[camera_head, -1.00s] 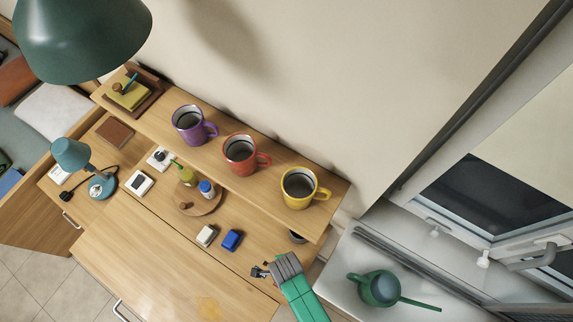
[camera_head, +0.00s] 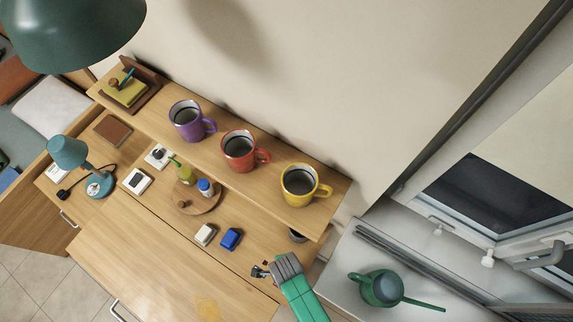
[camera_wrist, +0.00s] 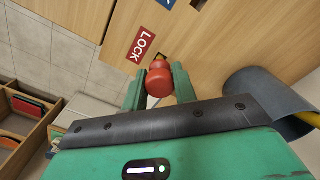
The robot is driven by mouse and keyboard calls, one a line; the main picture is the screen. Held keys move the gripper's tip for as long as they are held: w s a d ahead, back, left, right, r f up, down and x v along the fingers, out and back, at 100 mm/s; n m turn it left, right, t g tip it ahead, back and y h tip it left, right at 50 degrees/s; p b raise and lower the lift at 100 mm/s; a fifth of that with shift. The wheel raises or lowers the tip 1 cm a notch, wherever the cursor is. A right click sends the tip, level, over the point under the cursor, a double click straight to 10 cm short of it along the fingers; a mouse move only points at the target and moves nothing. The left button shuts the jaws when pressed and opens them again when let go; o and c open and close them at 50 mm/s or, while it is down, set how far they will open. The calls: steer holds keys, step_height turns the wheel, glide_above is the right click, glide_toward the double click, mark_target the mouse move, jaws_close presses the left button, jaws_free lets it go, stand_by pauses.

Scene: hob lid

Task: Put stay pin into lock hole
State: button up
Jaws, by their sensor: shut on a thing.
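The stay pin (camera_wrist: 160,80) is red with a rounded knob. In the wrist view it sits between the two green fingers of my gripper (camera_wrist: 159,85), which is shut on it. A red label reading LOCK (camera_wrist: 142,45) is on the wooden surface just beyond and left of the pin. A small dark and yellowish patch shows at the pin's far end, by the label. The lock hole itself is not clearly visible, and I cannot tell whether the pin's tip is in it. In the head view my gripper (camera_head: 261,270) is at the desk's right end; the pin is too small to tell there.
A blue label and a dark slot are at the wrist view's top edge. A grey cylinder (camera_wrist: 262,92) stands close at right.

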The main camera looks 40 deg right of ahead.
steer(key=shift+f+b, duration=1.05)
steer(key=shift+f, duration=0.35)
steer(key=o, duration=1)
step_height(320, 180, up, 8)
steer(key=shift+f+p, duration=0.1)
steer(key=shift+p, duration=0.75)
